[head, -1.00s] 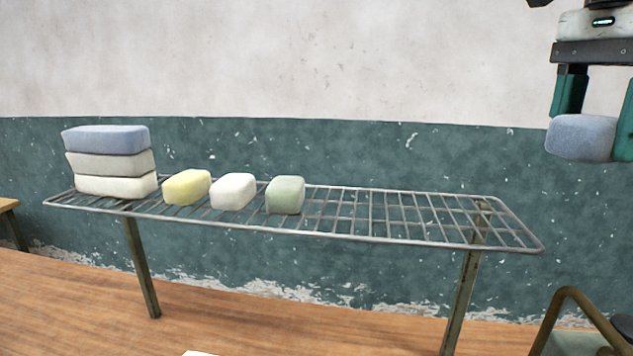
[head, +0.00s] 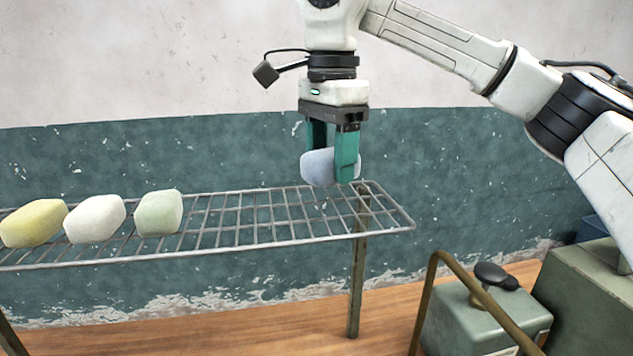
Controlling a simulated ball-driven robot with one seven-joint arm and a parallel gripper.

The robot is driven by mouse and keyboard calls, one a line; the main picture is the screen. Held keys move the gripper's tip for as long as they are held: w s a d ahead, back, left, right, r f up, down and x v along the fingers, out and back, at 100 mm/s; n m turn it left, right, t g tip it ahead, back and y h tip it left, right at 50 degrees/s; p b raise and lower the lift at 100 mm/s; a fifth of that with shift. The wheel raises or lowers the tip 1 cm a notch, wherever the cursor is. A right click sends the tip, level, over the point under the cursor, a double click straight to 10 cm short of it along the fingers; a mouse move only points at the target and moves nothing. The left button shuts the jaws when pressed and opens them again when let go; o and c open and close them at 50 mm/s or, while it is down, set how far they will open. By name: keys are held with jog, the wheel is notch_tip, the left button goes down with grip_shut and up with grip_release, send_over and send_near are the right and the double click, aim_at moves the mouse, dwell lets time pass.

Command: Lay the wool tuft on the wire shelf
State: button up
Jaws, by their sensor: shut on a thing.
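The wool tuft is a soft blue-grey block (head: 317,168) held between the green fingers of my gripper (head: 333,165). My gripper is shut on it and points straight down. The tuft appears over the right end of the wire shelf (head: 270,240), near its back edge. I cannot tell whether its underside touches the wires. The right finger hides part of the tuft. The shelf is a grey wire grid on metal legs.
Yellow (head: 33,223), white (head: 95,219) and pale green (head: 159,213) blocks sit on the shelf's left part. The wires between the green block and my gripper are bare. A green box (head: 470,318) and a bent brown rail (head: 436,285) stand at lower right.

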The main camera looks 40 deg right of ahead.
aim_at(317, 210)
jog(key=shift+w+a+f, duration=0.2)
jog(key=shift+w+f, duration=0.25)
jog(key=shift+f, duration=0.1)
jog(key=shift+w+a+f, duration=0.15)
jog(key=shift+w+f, duration=0.3)
jog(key=shift+f, duration=0.1)
jog(key=shift+f+p, duration=0.45)
jog(key=shift+f, duration=1.2)
jog(key=shift+f, duration=0.15)
jog(key=o, duration=1)
notch_tip(317, 210, up, 12)
jog(key=shift+r+b, duration=0.15)
jog(key=shift+b, duration=0.3)
jog(key=shift+w, duration=0.1)
